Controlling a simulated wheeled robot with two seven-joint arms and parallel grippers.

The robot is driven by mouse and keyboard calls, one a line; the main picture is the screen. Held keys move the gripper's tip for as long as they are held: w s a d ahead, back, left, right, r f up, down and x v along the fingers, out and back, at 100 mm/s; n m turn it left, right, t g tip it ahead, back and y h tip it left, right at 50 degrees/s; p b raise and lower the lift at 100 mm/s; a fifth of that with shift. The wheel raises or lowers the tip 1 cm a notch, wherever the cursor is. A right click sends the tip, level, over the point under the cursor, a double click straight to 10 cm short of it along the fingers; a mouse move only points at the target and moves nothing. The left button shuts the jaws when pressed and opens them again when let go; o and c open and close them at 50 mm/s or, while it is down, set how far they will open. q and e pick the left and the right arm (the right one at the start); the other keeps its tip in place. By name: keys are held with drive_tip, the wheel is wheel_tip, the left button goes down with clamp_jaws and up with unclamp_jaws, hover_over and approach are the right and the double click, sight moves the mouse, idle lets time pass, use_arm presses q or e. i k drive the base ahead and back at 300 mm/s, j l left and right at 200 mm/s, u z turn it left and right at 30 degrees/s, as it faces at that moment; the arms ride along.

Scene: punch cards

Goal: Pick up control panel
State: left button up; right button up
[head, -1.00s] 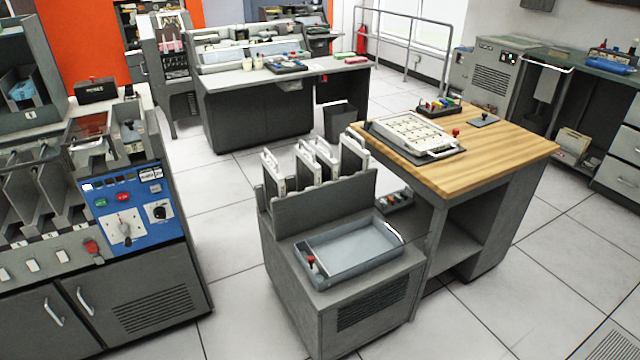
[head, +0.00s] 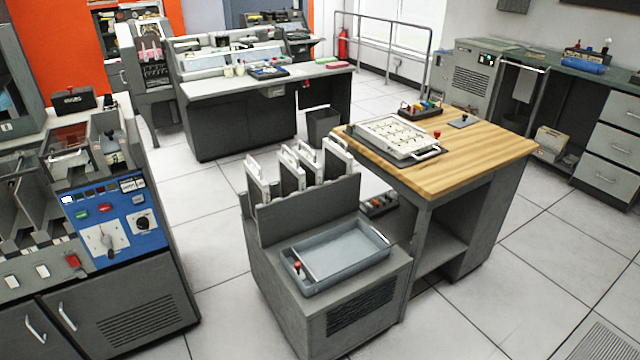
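A white flat panel (head: 396,138) with a handle at its near right end and rows of small marks lies on the wooden tabletop (head: 475,165). Several upright panels with pale handles, one of them at the right end (head: 337,160), stand in a grey rack (head: 310,212) on the low cabinet left of the table. I cannot tell which of these the task calls the control panel. Neither of my grippers is in view.
A grey tray (head: 338,252) with a red-knobbed item sits on the low cabinet. A machine with a blue switch panel (head: 112,225) stands at left. A desk (head: 235,115) is behind, a workbench with drawers (head: 610,150) at right. Tiled floor is free between them.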

sight(292, 179)
drive_tip(key=z, duration=0.15)
drive_tip(key=i+l+u, duration=0.1)
drive_tip(key=l, duration=0.15)
drive_tip(key=i+l, duration=0.1)
drive_tip(key=l, duration=0.15)
drive_tip(key=j+z, duration=0.2)
drive_tip(key=z, duration=0.2)
drive_tip(key=j+z, duration=0.45)
drive_tip(key=z, duration=0.3)
drive_tip(key=k+j+z, duration=0.1)
drive_tip(key=j, duration=0.3)
drive_tip(key=k+j+z, duration=0.1)
drive_tip(key=j, duration=0.3)
drive_tip(key=k+j+z, duration=0.1)
drive_tip(key=j, duration=0.25)
drive_tip(key=k+j+z, duration=0.15)
drive_tip(key=j, duration=0.25)
drive_tip(key=k+j+z, duration=0.1)
drive_tip(key=j, duration=0.25)
